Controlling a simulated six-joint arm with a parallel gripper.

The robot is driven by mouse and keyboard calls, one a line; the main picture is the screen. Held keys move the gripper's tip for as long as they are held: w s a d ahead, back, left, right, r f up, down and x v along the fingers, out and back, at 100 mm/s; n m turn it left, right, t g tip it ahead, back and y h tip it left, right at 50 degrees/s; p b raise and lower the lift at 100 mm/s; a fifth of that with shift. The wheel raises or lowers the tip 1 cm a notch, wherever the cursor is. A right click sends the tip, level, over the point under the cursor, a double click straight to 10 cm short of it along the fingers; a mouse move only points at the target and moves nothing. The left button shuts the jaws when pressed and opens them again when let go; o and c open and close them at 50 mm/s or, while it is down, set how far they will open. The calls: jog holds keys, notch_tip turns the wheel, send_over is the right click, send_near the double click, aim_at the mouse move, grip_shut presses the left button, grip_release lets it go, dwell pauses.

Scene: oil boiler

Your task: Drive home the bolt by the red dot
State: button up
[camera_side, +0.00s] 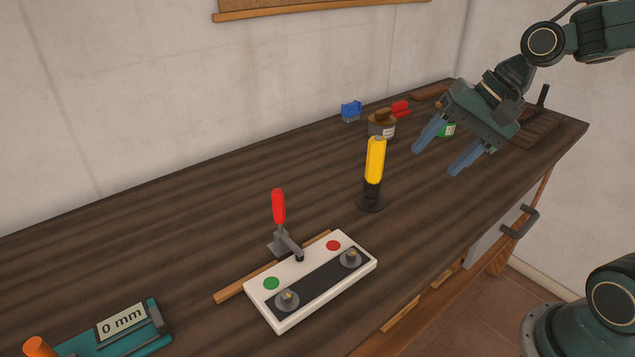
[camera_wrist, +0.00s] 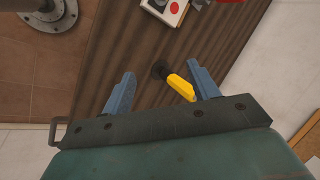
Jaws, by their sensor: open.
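A white plate with a black strip (camera_side: 318,283) lies on the bench, with a red dot (camera_side: 333,245) and a green dot (camera_side: 271,283). The bolt by the red dot (camera_side: 351,258) stands on the strip at the right. Another bolt (camera_side: 287,298) stands by the green dot. A yellow-handled tool (camera_side: 375,162) stands upright in a black round base (camera_side: 370,201) behind the plate. My gripper (camera_side: 437,158) is open and empty, above the bench and right of the yellow tool. In the wrist view the yellow handle (camera_wrist: 181,87) appears between the blue fingers, and the red dot (camera_wrist: 175,8) is at the top edge.
A red-handled clamp (camera_side: 279,212) rises at the plate's back edge, beside a wooden strip (camera_side: 235,290). A teal gauge reading 0 mm (camera_side: 122,326) lies at front left.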

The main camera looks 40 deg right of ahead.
jog(key=w+d+f+m+y, duration=0.3)
jog(key=w+d+m+y, duration=0.15)
jog(key=w+m, duration=0.3)
jog(key=m+t+y, duration=0.3)
jog(key=m, duration=0.6)
send_near(374, 168)
jog(key=d+r, duration=0.3)
jog(key=shift+r+n, duration=0.1)
jog(key=shift+n, duration=0.15)
jog(key=shift+a, duration=0.1)
jog(key=x, duration=0.8)
jog(key=shift+w, duration=0.2)
jog(key=shift+x, duration=2.7)
jog(key=shift+r, duration=0.1)
jog(key=c, duration=1.3)
